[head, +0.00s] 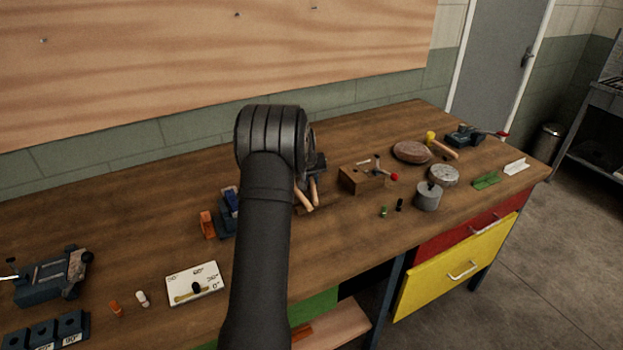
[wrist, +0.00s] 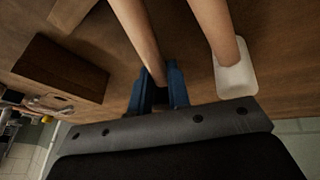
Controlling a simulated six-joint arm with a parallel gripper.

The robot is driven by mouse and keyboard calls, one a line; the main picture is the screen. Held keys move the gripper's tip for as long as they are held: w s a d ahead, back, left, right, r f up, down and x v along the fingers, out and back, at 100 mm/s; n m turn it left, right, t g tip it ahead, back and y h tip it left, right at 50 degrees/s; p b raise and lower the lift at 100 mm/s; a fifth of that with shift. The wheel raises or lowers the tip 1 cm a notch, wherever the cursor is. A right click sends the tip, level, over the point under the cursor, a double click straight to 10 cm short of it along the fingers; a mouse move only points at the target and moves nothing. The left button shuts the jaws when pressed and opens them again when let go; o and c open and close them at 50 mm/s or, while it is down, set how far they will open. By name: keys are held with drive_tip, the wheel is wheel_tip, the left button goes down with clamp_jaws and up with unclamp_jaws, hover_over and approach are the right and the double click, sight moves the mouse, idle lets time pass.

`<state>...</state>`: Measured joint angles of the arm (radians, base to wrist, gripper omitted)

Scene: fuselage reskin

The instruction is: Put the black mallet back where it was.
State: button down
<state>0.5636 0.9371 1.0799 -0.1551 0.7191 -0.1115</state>
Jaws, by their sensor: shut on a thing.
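My gripper (wrist: 158,88) shows in the wrist view with two blue fingers, shut around the end of a wooden handle (wrist: 136,32). I take this for the black mallet; its black head is not clearly visible. Beside it, to the right and apart, is a second wooden handle with a white head (wrist: 236,78). In the head view my arm hides most of this spot. Two wooden handles (head: 303,198) show just right of my arm, close to the bench top. I cannot tell whether the held mallet touches the bench.
A wooden block (head: 362,180) stands to the right, also in the wrist view (wrist: 60,68). Blue and orange tools (head: 208,225) lie left of my arm. A yellow-headed mallet (head: 441,145), a grey cylinder (head: 427,197) and a brown disc (head: 411,152) are farther right. A pegboard-like wooden panel (head: 200,55) is behind.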

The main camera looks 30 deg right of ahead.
drive_tip(key=shift+f, duration=0.15)
drive_tip(key=c, duration=1.4)
unclamp_jaws()
drive_tip(key=shift+o, duration=0.2)
drive_tip(key=shift+r, duration=0.3)
drive_tip(key=v, duration=1.1)
drive_tip(key=shift+s+r, duration=0.2)
drive_tip(key=shift+r, duration=0.15)
drive_tip(key=shift+f, duration=0.1)
